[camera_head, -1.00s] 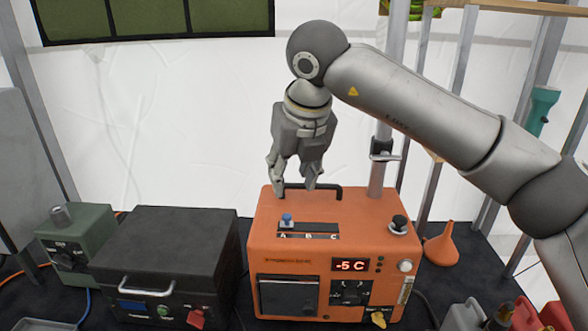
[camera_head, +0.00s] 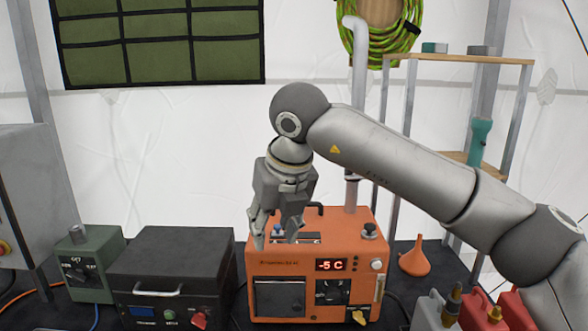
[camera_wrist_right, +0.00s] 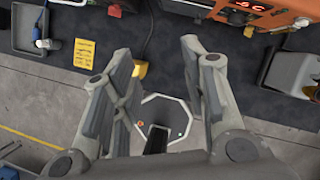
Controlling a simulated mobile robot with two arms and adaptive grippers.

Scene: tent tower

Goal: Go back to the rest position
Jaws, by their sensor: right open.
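My right gripper (camera_head: 277,236) hangs pointing down in the head view, in front of the upper left part of the orange box (camera_head: 310,262). It is open and empty. The orange box (camera_wrist_right: 282,12) shows at the top right there. My left gripper is in neither view.
A black case (camera_head: 170,262) and a green box (camera_head: 92,262) stand left of the orange box. An orange funnel (camera_head: 415,262) and several canisters (camera_head: 475,312) are on the right. A shelf (camera_head: 460,62) stands behind. A yellow note (camera_wrist_right: 84,55) lies on the mat.

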